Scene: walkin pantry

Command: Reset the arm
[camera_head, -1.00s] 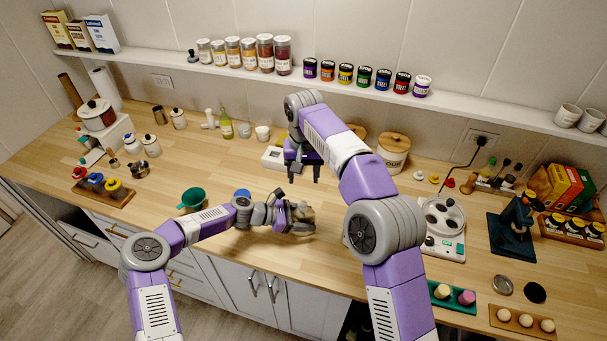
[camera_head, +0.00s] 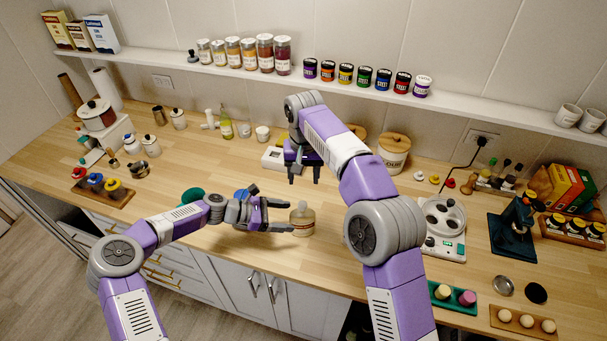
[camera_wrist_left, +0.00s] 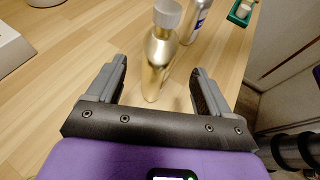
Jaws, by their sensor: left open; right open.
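My left gripper (camera_head: 288,217) is open, low over the counter at the front middle, with its fingers pointing right. In the left wrist view my left gripper (camera_wrist_left: 158,78) shows both fingers spread wide. A gold bottle with a grey cap (camera_wrist_left: 157,60) stands upright ahead of the gap between them, and neither finger grips it. My right gripper (camera_head: 303,174) is open and empty, pointing down above the counter near a white device.
A white device (camera_head: 273,158) lies behind the grippers. A green bowl (camera_head: 192,195) sits by my left forearm. A hot plate (camera_head: 442,226) and a green tray (camera_head: 455,306) are on the right. A long shelf (camera_head: 250,75) of jars runs along the wall.

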